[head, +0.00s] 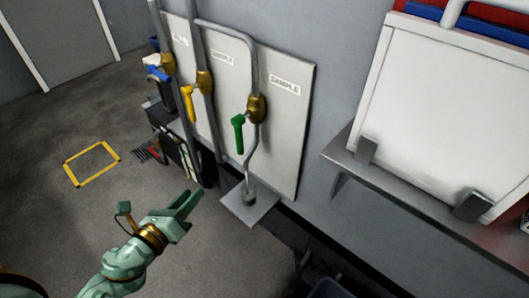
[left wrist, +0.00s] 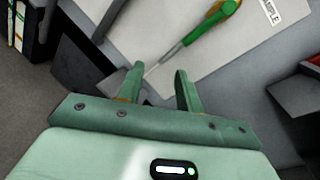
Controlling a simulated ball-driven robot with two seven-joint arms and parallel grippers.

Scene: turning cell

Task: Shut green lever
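The green lever (head: 239,133) sits on a brass valve (head: 257,108) on the pipe by the SAMPLE label. Its handle hangs down from the valve, slightly to the left. In the left wrist view the green lever (left wrist: 203,27) shows beyond the fingers, toward the top. My left gripper (head: 192,199) is below and left of the lever in the head view, apart from it. In the left wrist view its fingers (left wrist: 159,82) are spread with nothing held between them. My right gripper is not in view.
A yellow lever (head: 188,101) and a blue lever (head: 157,73) are on neighbouring pipes to the left. A small grey shelf (head: 251,208) is under the sample pipe. A ledge with a white board (head: 447,108) juts out at right. The floor at left is open.

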